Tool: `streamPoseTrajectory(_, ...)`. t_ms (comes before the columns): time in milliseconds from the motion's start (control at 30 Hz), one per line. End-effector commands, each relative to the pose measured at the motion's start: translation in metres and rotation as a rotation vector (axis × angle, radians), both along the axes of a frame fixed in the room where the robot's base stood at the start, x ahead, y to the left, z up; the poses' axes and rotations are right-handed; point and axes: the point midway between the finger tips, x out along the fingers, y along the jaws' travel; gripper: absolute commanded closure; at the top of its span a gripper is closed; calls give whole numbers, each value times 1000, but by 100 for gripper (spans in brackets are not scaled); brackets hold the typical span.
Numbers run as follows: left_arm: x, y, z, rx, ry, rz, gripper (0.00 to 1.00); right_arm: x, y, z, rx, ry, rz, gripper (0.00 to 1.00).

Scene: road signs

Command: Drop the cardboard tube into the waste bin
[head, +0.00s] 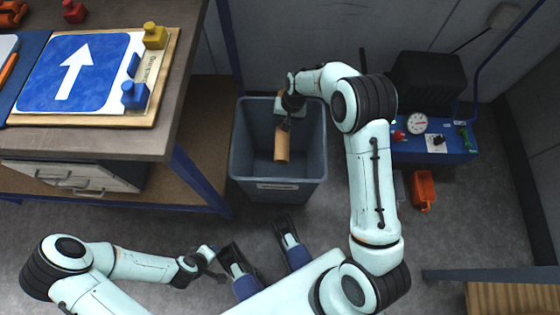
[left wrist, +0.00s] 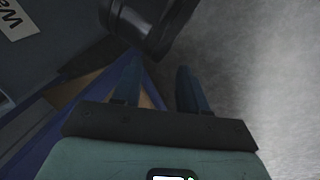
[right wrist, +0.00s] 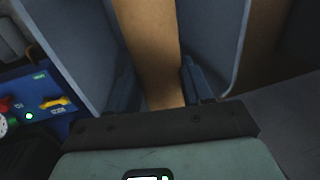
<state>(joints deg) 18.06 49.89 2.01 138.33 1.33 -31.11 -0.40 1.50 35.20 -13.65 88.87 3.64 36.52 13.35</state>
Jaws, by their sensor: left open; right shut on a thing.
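The brown cardboard tube (head: 282,146) hangs near upright, tilted slightly, over the mouth of the grey waste bin (head: 242,165), its lower end appearing inside the rim. My right gripper (head: 285,123) is shut on the tube's upper part, above the bin. In the right wrist view the tube (right wrist: 152,45) runs between the two fingers, with the bin's walls (right wrist: 215,45) around it. My left gripper (head: 215,266) is open and empty, low in front of the bin. In the left wrist view its fingers (left wrist: 158,85) stand apart, and the bin's label (left wrist: 15,20) shows at upper left.
A workbench (head: 180,75) with a blue arrow sign (head: 75,72) stands left of the bin. A blue unit (head: 432,150) with a gauge stands to the right, near an orange object (head: 423,190) on the floor. Some floor (head: 440,235) at right is clear.

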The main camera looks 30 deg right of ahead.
Motion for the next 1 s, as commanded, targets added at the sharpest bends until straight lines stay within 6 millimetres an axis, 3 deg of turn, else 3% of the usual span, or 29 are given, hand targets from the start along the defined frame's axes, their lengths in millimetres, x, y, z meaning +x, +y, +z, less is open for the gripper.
streamPoseTrajectory(300,32,17,-25,41,-81,34,57,0,0,-37,1,2,0,83)
streamPoseTrajectory(700,42,22,-28,54,-108,45,57,0,0,-42,1,-1,1,83)
streamPoseTrajectory(733,42,22,-28,54,-108,45,57,0,0,-42,0,0,1,47)
streamPoseTrajectory(800,41,22,-28,55,-108,44,57,0,0,-42,0,0,1,24)
streamPoseTrajectory(833,41,22,-28,55,-108,44,57,0,0,-42,0,0,1,20)
streamPoseTrajectory(1000,41,21,-28,54,-107,44,57,0,0,-42,0,0,1,20)
